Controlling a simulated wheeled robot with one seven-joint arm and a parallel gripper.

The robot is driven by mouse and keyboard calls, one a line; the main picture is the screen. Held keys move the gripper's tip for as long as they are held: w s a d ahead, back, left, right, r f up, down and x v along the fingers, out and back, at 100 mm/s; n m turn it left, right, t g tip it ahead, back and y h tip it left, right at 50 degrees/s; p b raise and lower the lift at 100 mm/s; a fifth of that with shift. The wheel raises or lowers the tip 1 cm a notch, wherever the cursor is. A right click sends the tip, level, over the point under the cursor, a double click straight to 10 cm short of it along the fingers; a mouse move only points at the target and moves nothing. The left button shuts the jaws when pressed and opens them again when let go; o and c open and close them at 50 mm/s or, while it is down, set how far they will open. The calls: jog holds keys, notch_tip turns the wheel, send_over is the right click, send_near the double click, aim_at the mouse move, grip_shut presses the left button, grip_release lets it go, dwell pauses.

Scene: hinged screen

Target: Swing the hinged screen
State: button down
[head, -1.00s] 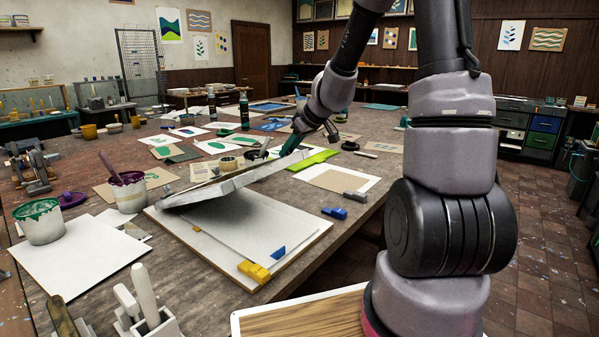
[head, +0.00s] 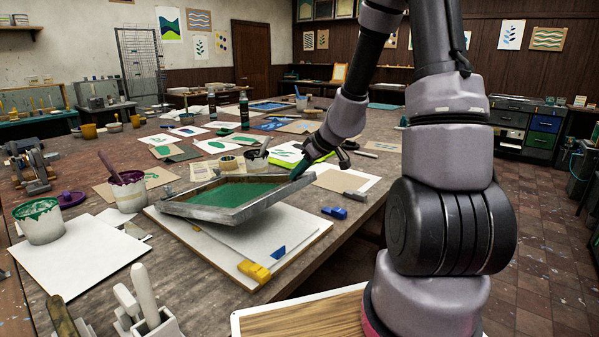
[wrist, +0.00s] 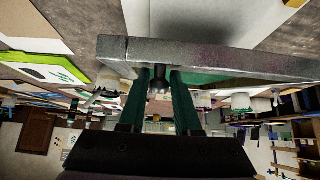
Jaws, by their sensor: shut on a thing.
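The hinged screen (head: 235,198) is a grey frame with green mesh. In the head view it is tilted above a pale baseboard (head: 300,237), its left end low and its right end raised. My gripper (head: 297,172) is at the raised right end. In the wrist view the screen's frame (wrist: 215,58) crosses in front of my gripper (wrist: 160,76), whose green fingers lie on either side of a small dark handle (wrist: 158,82) at the frame's edge. The gripper is shut on the screen there. The hinge is too small to make out.
White sheets lie on the baseboard, with a yellow piece (head: 254,271) at its front corner. A green paint bucket (head: 41,221) and a purple one (head: 126,191) stand to the left. A blue item (head: 335,213) and a grey block (head: 355,195) lie to the right.

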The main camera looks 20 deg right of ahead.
aim_at(301, 181)
jog(key=shift+s+f, duration=0.1)
jog(key=shift+s+d+f, duration=0.1)
jog(key=shift+s+f, duration=0.1)
jog(key=shift+f, duration=0.5)
jog(key=shift+s+d+f, duration=0.1)
jog(key=shift+s+f, duration=0.05)
jog(key=shift+f, duration=0.5)
jog(key=shift+s+d+f, duration=0.2)
jog(key=shift+s+f, duration=0.1)
jog(key=shift+f, duration=1.25)
jog(key=shift+s+d+f, duration=0.15)
jog(key=shift+s+f, duration=0.15)
jog(key=shift+f, duration=1.3)
jog(key=shift+s+d+f, duration=0.2)
jog(key=shift+s+f, duration=0.1)
jog(key=shift+f, duration=1.25)
jog(key=c, duration=0.5)
grip_release()
jog(key=shift+r, duration=0.1)
